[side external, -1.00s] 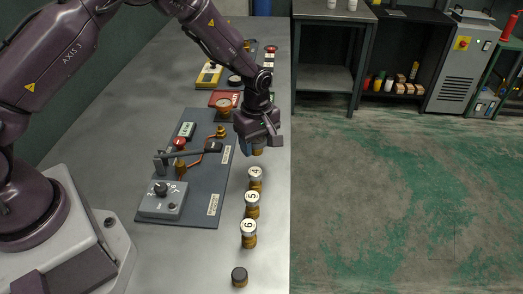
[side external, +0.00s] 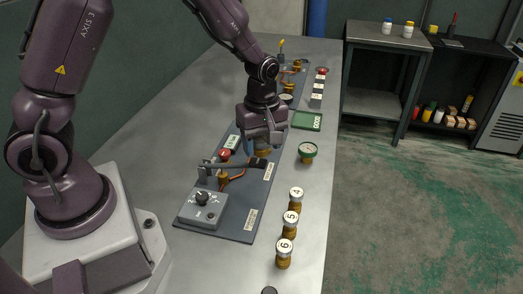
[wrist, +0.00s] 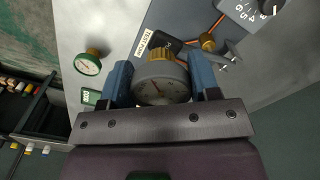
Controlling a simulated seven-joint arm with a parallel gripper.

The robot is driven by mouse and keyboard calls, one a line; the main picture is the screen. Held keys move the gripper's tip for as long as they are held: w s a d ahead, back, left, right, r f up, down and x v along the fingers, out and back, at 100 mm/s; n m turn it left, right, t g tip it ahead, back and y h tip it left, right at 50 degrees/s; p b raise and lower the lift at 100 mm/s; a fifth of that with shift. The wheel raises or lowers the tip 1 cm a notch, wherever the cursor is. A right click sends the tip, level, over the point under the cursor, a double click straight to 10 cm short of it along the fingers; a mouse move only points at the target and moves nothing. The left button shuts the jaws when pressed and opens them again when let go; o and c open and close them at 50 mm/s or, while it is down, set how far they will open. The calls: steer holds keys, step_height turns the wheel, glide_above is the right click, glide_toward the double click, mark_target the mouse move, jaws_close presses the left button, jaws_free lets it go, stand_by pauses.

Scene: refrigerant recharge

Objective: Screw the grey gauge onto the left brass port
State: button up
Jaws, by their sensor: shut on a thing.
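In the side external view my gripper (side external: 264,140) is over the far part of the dark panel (side external: 240,222), with brass just below the fingers. I cannot tell whether that brass is the gauge's fitting or a port, or whether they touch. One brass port (wrist: 207,42) shows on the panel beside the black lever in the wrist view; it also shows in the side external view (side external: 222,184).
A green gauge (side external: 307,152) stands on the table right of the panel, near a green GOOD plate (side external: 306,120). Numbered jars 4 (side external: 296,194), 5 (side external: 291,218) and 6 (side external: 285,247) line the right edge. A grey dial box (side external: 201,208) and black lever (side external: 235,163) occupy the near panel.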

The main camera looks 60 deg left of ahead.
steer(key=w+a+f, duration=0.1)
steer(key=w+a, duration=0.2)
steer(key=a, duration=0.1)
steer(key=w+a+f, duration=0.1)
steer(key=w+a, duration=0.1)
steer(key=a, duration=0.2)
steer(key=w+a, duration=0.3)
steer(key=a, duration=0.1)
steer(key=shift+w+f, duration=0.3)
steer(key=shift+f, duration=2.3)
steer(key=shift+f, duration=0.95)
steer(key=m, duration=0.3)
steer(key=shift+m, duration=0.3)
